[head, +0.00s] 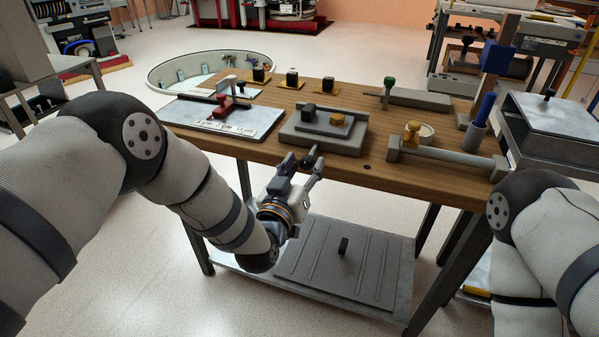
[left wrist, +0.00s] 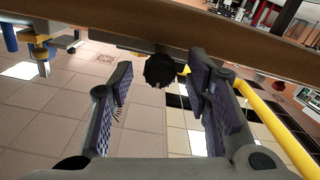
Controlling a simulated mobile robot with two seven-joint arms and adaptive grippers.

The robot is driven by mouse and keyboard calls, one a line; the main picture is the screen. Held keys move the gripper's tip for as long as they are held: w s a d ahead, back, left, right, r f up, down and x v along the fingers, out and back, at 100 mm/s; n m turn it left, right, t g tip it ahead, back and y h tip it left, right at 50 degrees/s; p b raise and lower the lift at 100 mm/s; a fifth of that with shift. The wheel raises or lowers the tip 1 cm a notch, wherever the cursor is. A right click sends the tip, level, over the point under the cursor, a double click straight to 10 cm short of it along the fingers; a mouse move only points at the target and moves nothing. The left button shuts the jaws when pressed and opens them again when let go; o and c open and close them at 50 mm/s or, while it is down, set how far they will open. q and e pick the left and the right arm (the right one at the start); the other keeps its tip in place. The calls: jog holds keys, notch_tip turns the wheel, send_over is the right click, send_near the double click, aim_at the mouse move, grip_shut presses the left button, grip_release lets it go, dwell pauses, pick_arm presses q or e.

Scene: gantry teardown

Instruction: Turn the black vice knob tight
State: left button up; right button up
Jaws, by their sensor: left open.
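The black vice knob (head: 310,158) sits at the front edge of the wooden table, just below a grey block (head: 345,146). My left gripper (head: 303,165) is open at that edge, its fingers on either side of the knob. In the left wrist view the dark, ridged knob (left wrist: 160,70) hangs below the table edge between the two open fingers (left wrist: 158,88). Gaps show on both sides, so neither finger appears to touch it. My right arm shows at the right edge, but its gripper is out of view.
A lower shelf (head: 300,262) with a ribbed panel lies beneath. Open floor is in front.

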pick_arm(q)
jog(key=v, duration=1.1)
jog(key=shift+s, duration=0.25)
jog(key=shift+a, duration=0.1)
jog(key=s+a+f+g+y, duration=0.1)
jog(key=s+a+f+g, duration=0.35)
jog(key=s+f, duration=0.4)
jog(key=s+a+f+g+y, duration=0.2)
jog(key=s+a+f+g, duration=0.25)
jog(key=s+f, duration=0.35)
jog(key=s+a+f+g+y, duration=0.1)
jog(key=s+a+g, duration=0.2)
jog(key=s, duration=0.5)
jog(key=s+a+f+g+p, duration=0.1)
jog(key=s+a+g, duration=0.2)
jog(key=s, duration=0.6)
jog(key=s+a+f+n+g+y, duration=0.1)
jog(key=s+a+g, duration=0.2)
jog(key=s, duration=0.5)
jog(key=shift+s+f+g+y, duration=0.15)
jog(key=shift+s+g+y, duration=0.2)
jog(key=shift+g, duration=0.55)
pick_arm(e)
jog(key=shift+w+r+t, duration=0.4)
jog(key=shift+w+r, duration=0.45)
